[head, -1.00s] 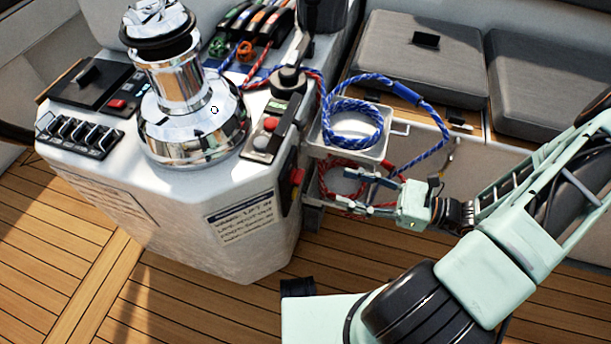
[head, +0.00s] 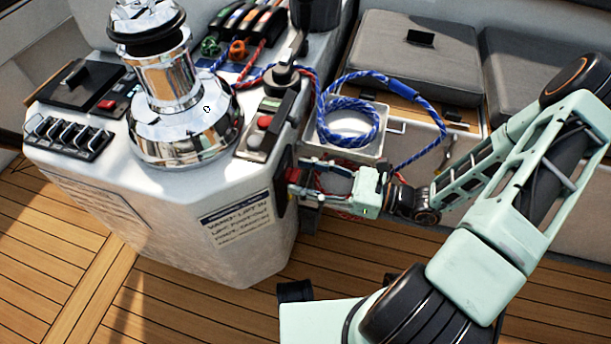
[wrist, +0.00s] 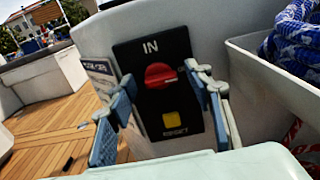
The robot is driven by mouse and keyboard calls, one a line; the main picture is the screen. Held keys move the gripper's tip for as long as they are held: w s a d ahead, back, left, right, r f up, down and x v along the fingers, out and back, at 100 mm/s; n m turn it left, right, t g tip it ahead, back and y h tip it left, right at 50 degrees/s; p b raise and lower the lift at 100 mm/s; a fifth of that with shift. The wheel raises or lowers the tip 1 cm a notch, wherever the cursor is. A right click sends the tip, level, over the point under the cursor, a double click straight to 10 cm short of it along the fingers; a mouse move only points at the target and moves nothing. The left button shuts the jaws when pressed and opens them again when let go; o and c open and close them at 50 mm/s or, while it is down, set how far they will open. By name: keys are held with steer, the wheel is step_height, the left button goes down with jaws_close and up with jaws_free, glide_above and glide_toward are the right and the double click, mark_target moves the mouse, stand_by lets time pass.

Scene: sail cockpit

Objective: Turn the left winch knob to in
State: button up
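The red winch knob (wrist: 160,76) sits on a black panel (wrist: 178,130) on the side of the white console. "IN" is printed above it, and a yellow square marked "RESET" (wrist: 171,119) lies below. A small pale mark shows at the knob's right side. My gripper (wrist: 163,83) is open, with one fingertip at each side of the knob in the wrist view; I see gaps between fingers and knob. In the head view my gripper (head: 303,178) is at the console's right side, its tips close to the panel, with the red knob (head: 291,176) partly hidden.
A chrome winch (head: 185,120) stands on the console (head: 150,210). A white tray (head: 372,150) with coiled blue rope (head: 347,118) is just above my gripper, close to its right in the wrist view. Red rope lies below. The wooden floor (head: 130,290) in front is clear.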

steer(key=c, duration=1)
steer(key=n, duration=0.4)
steer(key=shift+s+n+p, duration=0.1)
steer(key=shift+n+p, duration=0.2)
steer(key=shift+n, duration=0.1)
steer(key=shift+s+f+n, duration=0.1)
steer(key=shift+s+n, duration=0.05)
steer(key=shift+n, duration=3.15)
steer(key=shift+s+f+n, duration=0.1)
steer(key=shift+n, duration=3.2)
